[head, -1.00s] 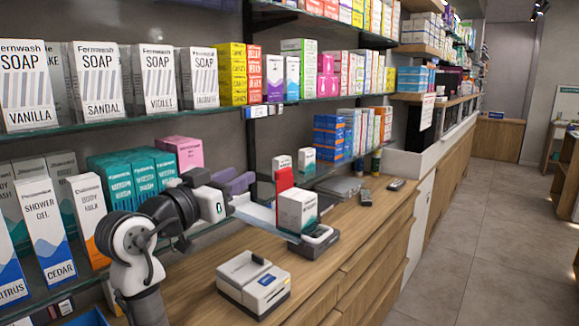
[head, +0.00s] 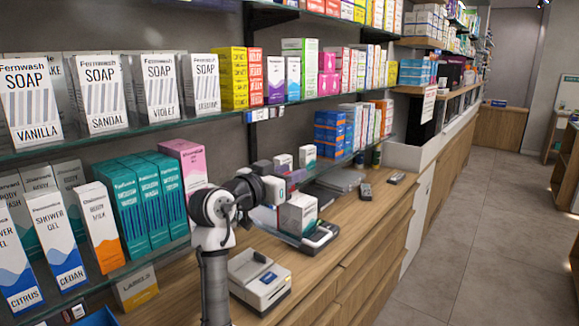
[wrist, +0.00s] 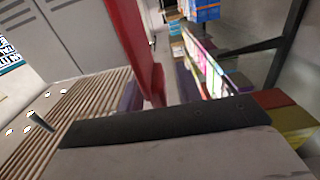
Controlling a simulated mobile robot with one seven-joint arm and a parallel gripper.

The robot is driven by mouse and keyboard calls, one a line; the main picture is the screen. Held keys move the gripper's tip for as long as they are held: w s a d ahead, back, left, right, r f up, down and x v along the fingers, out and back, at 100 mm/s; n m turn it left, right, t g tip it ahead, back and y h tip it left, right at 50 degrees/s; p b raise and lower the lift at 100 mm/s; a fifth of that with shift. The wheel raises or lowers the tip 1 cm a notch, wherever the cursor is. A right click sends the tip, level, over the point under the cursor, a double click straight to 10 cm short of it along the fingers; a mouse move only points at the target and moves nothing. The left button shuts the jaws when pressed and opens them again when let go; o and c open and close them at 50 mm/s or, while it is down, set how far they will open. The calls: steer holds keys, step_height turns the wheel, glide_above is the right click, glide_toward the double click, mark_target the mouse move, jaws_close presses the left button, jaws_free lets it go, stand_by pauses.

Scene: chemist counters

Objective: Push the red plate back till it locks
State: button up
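The red plate (wrist: 138,45) stands upright in the wrist view, seen nearly edge-on, close to my gripper. In the head view my arm and gripper hide it. My gripper (head: 296,178) is over the counter device, behind the white and teal box (head: 297,212). Its two purple fingers (wrist: 158,92) show apart in the wrist view, one on each side of the plate's lower part. I cannot tell whether they touch the plate. The device (head: 320,236) holds the box near its front end; its rear part is hidden by my arm.
A white label printer (head: 260,280) stands on the wooden counter (head: 350,220) in front of my arm. Glass shelves with soap and lotion boxes (head: 138,205) run along the wall behind. Small dark handheld devices (head: 366,191) lie to the right. The floor at right is clear.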

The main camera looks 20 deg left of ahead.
steer(key=shift+w+d, duration=0.1)
steer(key=shift+w, duration=0.15)
jaws_close()
stand_by(0.3)
